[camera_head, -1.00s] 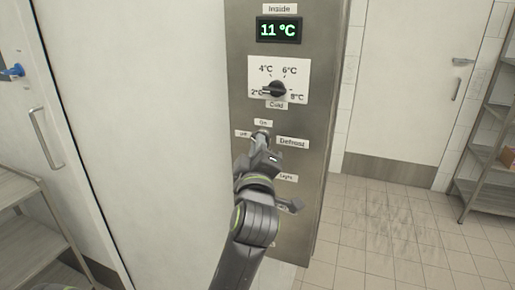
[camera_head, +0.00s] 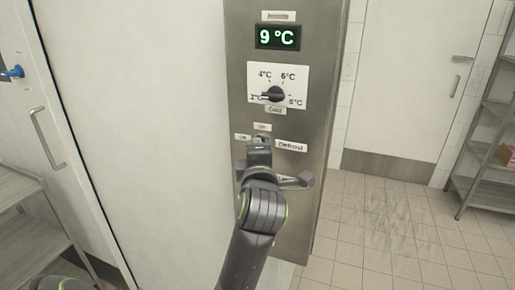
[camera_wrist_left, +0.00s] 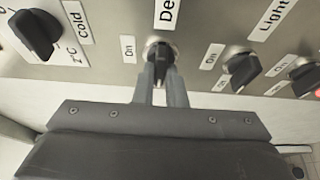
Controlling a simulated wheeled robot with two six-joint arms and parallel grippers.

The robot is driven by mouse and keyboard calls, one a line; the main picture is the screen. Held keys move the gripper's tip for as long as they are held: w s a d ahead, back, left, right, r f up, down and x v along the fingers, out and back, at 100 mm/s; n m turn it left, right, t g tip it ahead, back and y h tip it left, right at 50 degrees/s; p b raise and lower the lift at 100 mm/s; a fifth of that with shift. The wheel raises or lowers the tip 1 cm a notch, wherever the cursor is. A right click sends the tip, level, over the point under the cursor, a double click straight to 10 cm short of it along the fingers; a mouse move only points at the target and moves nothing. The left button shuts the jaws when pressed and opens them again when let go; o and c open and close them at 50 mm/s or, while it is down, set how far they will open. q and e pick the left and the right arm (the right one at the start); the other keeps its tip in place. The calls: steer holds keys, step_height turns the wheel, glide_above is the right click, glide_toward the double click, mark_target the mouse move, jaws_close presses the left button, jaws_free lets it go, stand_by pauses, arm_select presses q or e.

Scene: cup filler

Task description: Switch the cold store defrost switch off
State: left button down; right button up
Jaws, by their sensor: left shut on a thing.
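The defrost switch (camera_wrist_left: 160,53) is a small dark knob on the steel control panel (camera_head: 290,215), beside the Defrost label (camera_head: 291,146). In the head view a small label (camera_head: 262,127) sits above it and another (camera_head: 243,137) to its left; the wrist view shows the On label (camera_wrist_left: 128,48). My left gripper (camera_head: 260,143) is at the switch, and the left wrist view shows its two fingers (camera_wrist_left: 160,85) shut on the knob. The fingers partly cover the knob, so its pointing direction is unclear. My right gripper is not in view.
Above are the temperature dial (camera_head: 272,94) and a display (camera_head: 278,37) reading 9 °C. The Light knob (camera_wrist_left: 241,70) and another knob (camera_wrist_left: 306,77) are close by. A door (camera_head: 400,90) and shelf (camera_head: 480,150) stand right, with clear floor in front.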

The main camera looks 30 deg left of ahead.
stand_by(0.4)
arm_select(q)
steer(key=c, duration=1.5)
jaws_free()
steer(key=shift+d+f, duration=0.1)
